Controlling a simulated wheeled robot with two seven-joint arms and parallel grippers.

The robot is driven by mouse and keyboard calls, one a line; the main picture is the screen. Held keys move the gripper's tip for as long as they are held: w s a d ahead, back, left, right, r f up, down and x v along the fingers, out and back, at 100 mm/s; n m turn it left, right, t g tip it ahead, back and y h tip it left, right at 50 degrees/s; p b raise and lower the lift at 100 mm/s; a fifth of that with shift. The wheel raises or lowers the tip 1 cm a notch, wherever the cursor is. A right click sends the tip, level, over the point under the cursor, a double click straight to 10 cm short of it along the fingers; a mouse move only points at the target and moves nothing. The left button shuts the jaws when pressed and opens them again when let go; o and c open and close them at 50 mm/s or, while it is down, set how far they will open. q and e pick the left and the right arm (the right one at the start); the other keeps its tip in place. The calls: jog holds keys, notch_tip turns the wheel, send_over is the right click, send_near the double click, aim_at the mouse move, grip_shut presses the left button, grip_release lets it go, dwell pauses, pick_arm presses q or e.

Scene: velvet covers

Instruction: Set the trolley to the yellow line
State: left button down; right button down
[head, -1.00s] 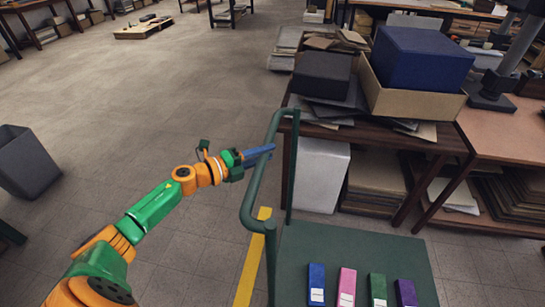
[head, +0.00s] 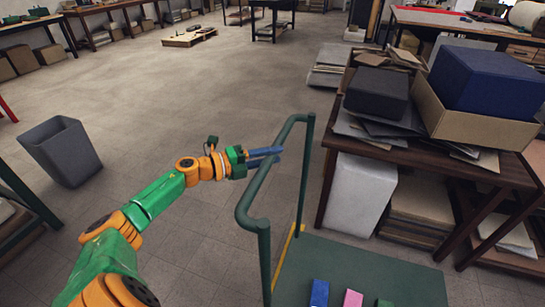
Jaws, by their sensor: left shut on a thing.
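The green trolley (head: 385,262) has a flat deck and a tubular push handle (head: 243,207) at its left end. My left gripper (head: 278,156) is shut on the handle's upper bar, its blue fingers reaching across it. A short stretch of the yellow line (head: 286,258) shows on the floor between the handle posts, right along the deck's left edge. The rest of the line is hidden or out of frame. My right gripper is not in view.
Blue (head: 320,293), pink (head: 352,299) and green boxes stand on the deck, cut off below. A cluttered wooden table (head: 430,160) with a white box (head: 357,195) underneath stands close beyond the trolley. A grey bin (head: 62,150) stands left. Open floor lies ahead-left.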

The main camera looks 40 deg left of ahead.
pick_arm(q)
jog(key=shift+r, duration=0.1)
jog(key=c, duration=0.6)
grip_release()
jog(key=shift+s+a, duration=0.25)
jog(key=shift+s, duration=0.1)
jog(key=f+v, duration=0.1)
jog(key=v, duration=0.5)
jog(key=shift+r, duration=0.45)
jog(key=shift+s, duration=0.1)
